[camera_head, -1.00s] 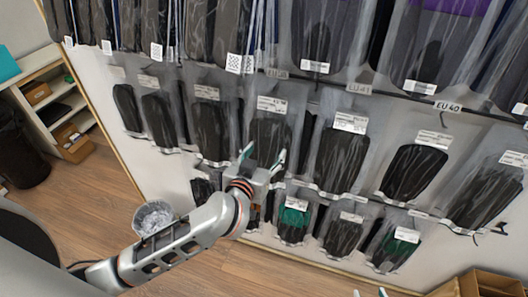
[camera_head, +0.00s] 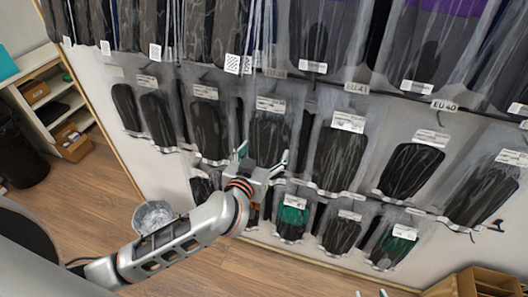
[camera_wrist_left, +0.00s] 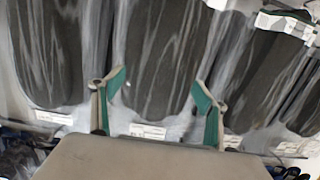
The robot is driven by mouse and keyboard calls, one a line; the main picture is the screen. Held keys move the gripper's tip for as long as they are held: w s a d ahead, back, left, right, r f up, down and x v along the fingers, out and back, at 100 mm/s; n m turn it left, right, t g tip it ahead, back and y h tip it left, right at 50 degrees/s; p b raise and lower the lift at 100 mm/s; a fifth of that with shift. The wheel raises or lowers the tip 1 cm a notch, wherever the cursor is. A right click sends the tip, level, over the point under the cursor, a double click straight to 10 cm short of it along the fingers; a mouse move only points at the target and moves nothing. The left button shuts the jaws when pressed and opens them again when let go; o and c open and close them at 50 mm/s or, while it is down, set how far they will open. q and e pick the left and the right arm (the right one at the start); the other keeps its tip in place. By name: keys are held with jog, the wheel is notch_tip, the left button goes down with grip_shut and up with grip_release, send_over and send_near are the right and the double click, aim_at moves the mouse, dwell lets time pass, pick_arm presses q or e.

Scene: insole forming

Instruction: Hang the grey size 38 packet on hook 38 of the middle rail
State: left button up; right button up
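My left gripper (camera_head: 263,157) is in front of the packet wall, at the lower part of a middle-row packet (camera_head: 268,137) with a dark insole and white label. Its green-tipped fingers are apart. In the left wrist view the open fingers (camera_wrist_left: 155,95) are on either side of a clear packet with a dark grey insole (camera_wrist_left: 160,50); contact cannot be told. My right gripper (camera_head: 370,294) shows only as two separated fingertips at the bottom edge. Rail labels EU 41 (camera_head: 356,88) and EU 40 (camera_head: 445,105) are readable. I cannot identify the size 38 packet or hook 38.
Packets hang in rows above and below, close on both sides of my left gripper. A lower-row packet with a green insole (camera_head: 292,219) hangs just below it. A cardboard box (camera_head: 490,283) is at the bottom right. Shelving (camera_head: 55,105) stands at the far left.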

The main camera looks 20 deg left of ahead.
pick_arm(q)
jog(key=v, duration=1.2)
notch_tip(320, 180, up, 7)
jog(key=n+t, duration=0.1)
jog(key=t, duration=0.5)
jog(key=s+d+f+m+g+h, duration=0.1)
jog(key=d+f+m+g+h, duration=0.15)
jog(key=f, duration=0.45)
jog(key=s+d+f+m+g+h, duration=0.1)
jog(key=s+f+m+g+h, duration=0.1)
jog(key=f+m+h, duration=0.35)
jog(key=s+a+f+n+g+y, duration=0.1)
jog(key=s+a+f+g+y, duration=0.2)
jog(key=f, duration=0.8)
jog(key=s+a+f+n+g+y, duration=0.2)
jog(key=s+a+f, duration=0.3)
jog(key=f, duration=0.6)
jog(key=shift+f+g+y, duration=0.35)
jog(key=shift+g+y, duration=0.2)
jog(key=shift+y, duration=0.15)
